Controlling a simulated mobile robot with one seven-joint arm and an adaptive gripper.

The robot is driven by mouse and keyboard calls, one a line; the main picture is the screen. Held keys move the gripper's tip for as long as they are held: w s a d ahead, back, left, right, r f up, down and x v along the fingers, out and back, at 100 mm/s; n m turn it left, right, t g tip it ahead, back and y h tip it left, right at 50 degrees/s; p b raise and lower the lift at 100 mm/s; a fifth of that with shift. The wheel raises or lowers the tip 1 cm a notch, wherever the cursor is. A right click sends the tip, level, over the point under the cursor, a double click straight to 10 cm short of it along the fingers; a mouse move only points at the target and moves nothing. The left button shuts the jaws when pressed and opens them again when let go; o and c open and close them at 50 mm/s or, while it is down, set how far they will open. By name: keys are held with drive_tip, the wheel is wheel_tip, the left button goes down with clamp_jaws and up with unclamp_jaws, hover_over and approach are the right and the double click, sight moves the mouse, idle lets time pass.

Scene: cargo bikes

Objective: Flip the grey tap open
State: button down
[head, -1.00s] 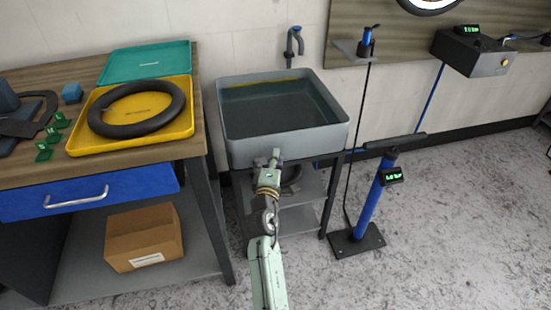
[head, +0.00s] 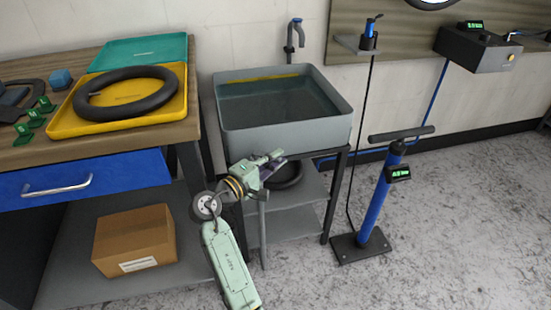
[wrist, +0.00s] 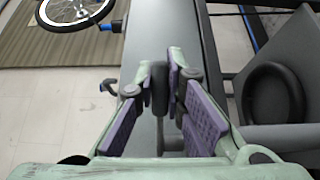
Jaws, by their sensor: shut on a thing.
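My gripper (head: 276,160) is at the front of the grey sink (head: 283,137), just below its rim. In the wrist view my gripper (wrist: 160,82) has its purple-padded fingers closed on a narrow dark grey piece (wrist: 160,93). This looks like the lever of the grey tap, but the fingers hide most of it. A grey pipe (head: 263,235) hangs straight down below my gripper, under the sink. How far the tap is turned cannot be told. A separate faucet with a blue top (head: 295,37) stands on the wall behind the sink.
A workbench with a yellow tray (head: 70,125) and black tyre (head: 125,93) stands left. A blue floor pump (head: 378,205) stands right. A black ring (head: 287,174) lies on the shelf under the sink. The floor at the front right is clear.

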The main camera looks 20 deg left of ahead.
drive_tip(key=shift+s+m+h, duration=0.1)
drive_tip(key=shift+m+h, duration=0.2)
drive_tip(key=shift+h, duration=0.1)
drive_tip(key=c, duration=1.6)
unclamp_jaws()
drive_tip(key=shift+c, duration=0.2)
drive_tip(key=v, duration=1.2)
drive_tip(key=shift+r, duration=0.2)
drive_tip(key=shift+a, duration=0.15)
